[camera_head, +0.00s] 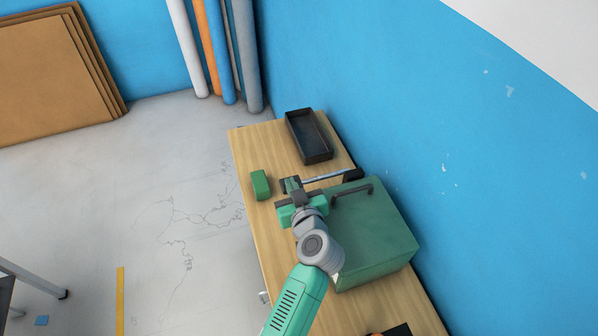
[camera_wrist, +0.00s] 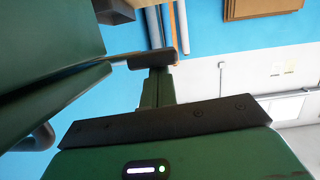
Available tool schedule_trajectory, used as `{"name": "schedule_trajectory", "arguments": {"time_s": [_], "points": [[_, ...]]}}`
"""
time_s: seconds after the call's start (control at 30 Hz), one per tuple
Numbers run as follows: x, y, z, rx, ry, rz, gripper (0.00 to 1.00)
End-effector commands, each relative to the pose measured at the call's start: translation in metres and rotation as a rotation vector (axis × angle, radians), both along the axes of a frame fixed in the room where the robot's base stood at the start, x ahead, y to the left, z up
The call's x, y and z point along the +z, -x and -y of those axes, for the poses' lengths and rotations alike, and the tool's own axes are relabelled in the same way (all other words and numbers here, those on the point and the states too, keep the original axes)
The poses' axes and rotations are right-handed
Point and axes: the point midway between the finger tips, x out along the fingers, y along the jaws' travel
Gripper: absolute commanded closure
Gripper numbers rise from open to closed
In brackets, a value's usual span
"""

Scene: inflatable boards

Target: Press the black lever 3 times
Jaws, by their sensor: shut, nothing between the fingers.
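The black lever (camera_head: 326,177) is a silver rod with a dark end, reaching left from a black mount beside the green box (camera_head: 385,240). In the wrist view its black grip (camera_wrist: 152,60) lies across the far end of my fingers, with the silver rod running off to the left. My gripper (camera_head: 291,187) is shut and empty, at the free end of the lever. In the wrist view my fingers (camera_wrist: 157,82) stand right at the grip; I cannot tell whether they touch it. In the head view my gripper partly hides the grip.
The green box, with a dark top handle (camera_head: 352,190), stands right of my gripper. A small green block (camera_head: 260,184) lies to the left. A black tray (camera_head: 309,137) sits farther back on the wooden table (camera_head: 258,145). The blue wall borders the table's right side.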

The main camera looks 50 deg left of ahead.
Motion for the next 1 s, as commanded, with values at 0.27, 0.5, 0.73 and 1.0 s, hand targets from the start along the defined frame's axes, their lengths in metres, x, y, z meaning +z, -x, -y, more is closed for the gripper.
{"name": "schedule_trajectory", "arguments": {"time_s": [0.27, 0.5, 0.73, 1.0], "points": [[0.042, 0.007, 0.021, -0.004, -0.001, 0.001, 1.0], [0.056, 0.027, 0.068, -0.004, -0.004, 0.004, 1.0], [0.063, 0.036, 0.089, -0.002, -0.006, 0.004, 1.0], [0.064, 0.037, 0.09, -0.002, -0.005, 0.005, 1.0]]}}
